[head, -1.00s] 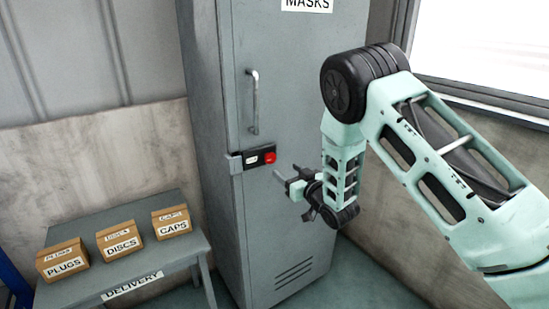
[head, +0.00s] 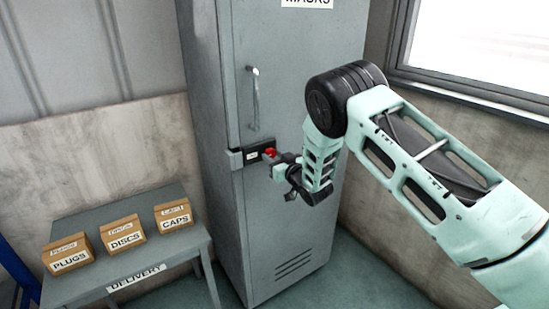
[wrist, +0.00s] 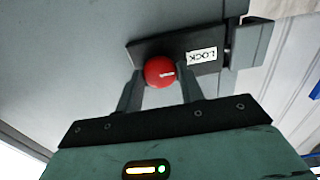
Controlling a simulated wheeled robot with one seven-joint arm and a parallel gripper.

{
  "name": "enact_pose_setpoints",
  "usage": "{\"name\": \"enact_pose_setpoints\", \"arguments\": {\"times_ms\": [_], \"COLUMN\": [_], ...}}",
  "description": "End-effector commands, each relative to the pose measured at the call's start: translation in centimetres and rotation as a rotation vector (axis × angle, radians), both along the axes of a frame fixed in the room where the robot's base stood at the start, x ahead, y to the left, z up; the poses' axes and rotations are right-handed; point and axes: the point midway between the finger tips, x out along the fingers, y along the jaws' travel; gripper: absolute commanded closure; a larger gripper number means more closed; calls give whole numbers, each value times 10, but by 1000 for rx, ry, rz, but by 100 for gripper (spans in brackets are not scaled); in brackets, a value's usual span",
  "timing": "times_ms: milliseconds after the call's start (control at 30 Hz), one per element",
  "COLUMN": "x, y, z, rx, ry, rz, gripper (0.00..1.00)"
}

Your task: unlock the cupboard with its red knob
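The grey cupboard (head: 285,100) stands upright with its door shut. Its red knob (head: 270,153) sits on a dark lock plate (wrist: 142,50) below the door handle, beside a white label reading LOCK (wrist: 201,56). In the wrist view the red knob (wrist: 160,71) is round with a small pale mark on its face. My gripper (head: 276,162) is at the knob. In the wrist view its fingers (wrist: 160,80) are apart, one on each side of the knob, with a slight gap seeming to show. Contact is hard to tell.
The vertical door handle (head: 254,98) is just above the lock. A delivery table (head: 80,203) at the lower left holds boxes of plugs (head: 68,257), discs (head: 123,233) and caps (head: 174,215). A window is at the upper right. Floor right of the cupboard is clear.

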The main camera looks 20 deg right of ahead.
Motion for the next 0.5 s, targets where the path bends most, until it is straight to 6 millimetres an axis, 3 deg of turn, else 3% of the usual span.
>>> {"name": "enact_pose_setpoints", "arguments": {"times_ms": [500], "x": [0], "y": [0], "z": [-2], "rx": [-79], "ry": [-30], "rz": [0], "gripper": [85]}}
